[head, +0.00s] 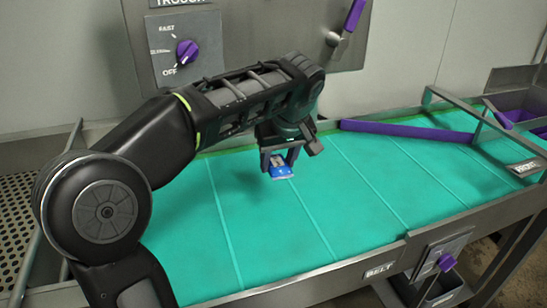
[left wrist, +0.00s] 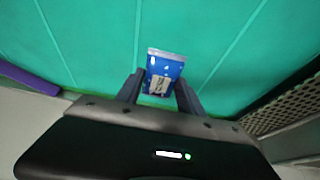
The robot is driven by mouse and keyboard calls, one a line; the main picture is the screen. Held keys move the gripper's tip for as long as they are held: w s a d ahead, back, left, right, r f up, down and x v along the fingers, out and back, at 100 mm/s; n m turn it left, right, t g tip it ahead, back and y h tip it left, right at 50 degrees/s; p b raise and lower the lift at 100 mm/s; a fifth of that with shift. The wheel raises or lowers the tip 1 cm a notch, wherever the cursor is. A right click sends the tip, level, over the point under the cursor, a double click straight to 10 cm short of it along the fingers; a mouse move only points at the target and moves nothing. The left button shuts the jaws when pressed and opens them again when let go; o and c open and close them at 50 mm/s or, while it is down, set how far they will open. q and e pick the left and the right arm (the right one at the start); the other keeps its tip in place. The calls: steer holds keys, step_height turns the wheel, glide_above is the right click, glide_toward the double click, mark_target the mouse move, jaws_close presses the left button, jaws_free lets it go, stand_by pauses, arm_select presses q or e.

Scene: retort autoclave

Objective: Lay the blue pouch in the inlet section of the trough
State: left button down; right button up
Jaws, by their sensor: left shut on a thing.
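The blue pouch (head: 281,170) is in the jaws of my left gripper (head: 279,160), above the green belt (head: 330,230) in the head view. In the left wrist view the pouch (left wrist: 164,72) shows a white label and sits between the two fingers of the gripper (left wrist: 160,88). The gripper is shut on it, pointing down. Whether the pouch touches the belt, I cannot tell. A panel with its top label partly cut off, reading "TROUGH" (head: 180,3), is at the back. My right gripper does not show.
A panel knob (head: 187,50) is at the back, a "BELT" knob (head: 446,262) at the front rail. Purple bins (head: 515,116) stand at far right, a perforated plate (head: 18,225) at left. The belt's middle is clear.

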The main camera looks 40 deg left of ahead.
mark_target(275, 164)
arm_select(q)
step_height(275, 164, up, 12)
steer(key=m+t+h+p, duration=0.1)
steer(key=m+p, duration=0.2)
steer(key=m, duration=0.1)
steer(key=shift+s+a+f, duration=0.2)
